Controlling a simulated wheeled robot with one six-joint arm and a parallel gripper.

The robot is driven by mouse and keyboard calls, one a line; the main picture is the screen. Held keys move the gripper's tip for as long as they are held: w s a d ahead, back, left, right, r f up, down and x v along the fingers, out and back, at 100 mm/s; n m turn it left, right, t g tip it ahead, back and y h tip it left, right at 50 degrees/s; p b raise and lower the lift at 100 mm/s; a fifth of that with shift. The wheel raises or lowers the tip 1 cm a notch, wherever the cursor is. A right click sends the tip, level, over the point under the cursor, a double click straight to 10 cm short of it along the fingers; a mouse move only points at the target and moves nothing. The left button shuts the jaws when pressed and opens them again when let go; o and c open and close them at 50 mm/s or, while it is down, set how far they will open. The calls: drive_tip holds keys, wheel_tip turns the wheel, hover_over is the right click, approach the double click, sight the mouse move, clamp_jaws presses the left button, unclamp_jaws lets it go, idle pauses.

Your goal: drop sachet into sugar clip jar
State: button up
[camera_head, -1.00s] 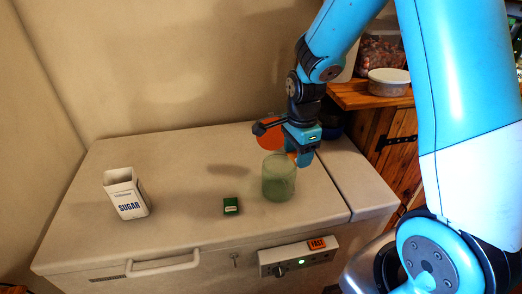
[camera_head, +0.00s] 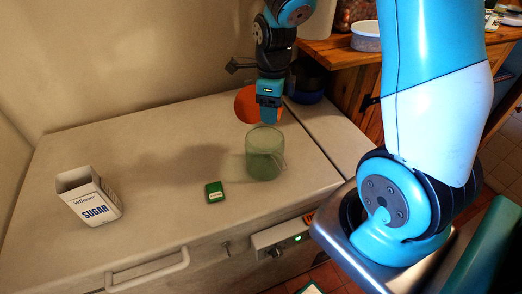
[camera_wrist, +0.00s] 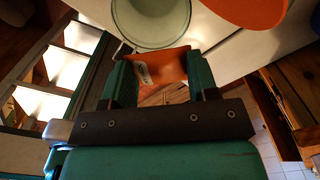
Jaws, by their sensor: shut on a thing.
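My gripper (camera_head: 268,117) is shut on an orange-brown sachet (camera_wrist: 160,66), held between the two green fingers in the wrist view. The sachet is hard to make out in the head view. A greenish clear glass jar (camera_head: 265,154) stands upright and open on the pale worktop; its round mouth also shows at the top of the wrist view (camera_wrist: 150,22). My gripper is above and behind the jar, apart from it. An orange disc (camera_head: 244,104), perhaps the jar's lid, shows behind the jar. A white box marked SUGAR (camera_head: 90,198) stands at the left.
A small green packet (camera_head: 214,192) lies left of the jar on the pale chest top (camera_head: 150,165). A dark rounded thing (camera_head: 307,80) stands at the back right. A wooden counter (camera_head: 345,60) with a white-lidded tub (camera_head: 366,36) is beyond. The chest's left middle is clear.

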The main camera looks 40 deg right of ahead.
drive_tip(key=shift+f, duration=0.55)
drive_tip(key=o, duration=1)
wheel_tip(320, 180, up, 18)
drive_tip(key=shift+f+b, duration=0.2)
drive_tip(key=shift+b, duration=0.75)
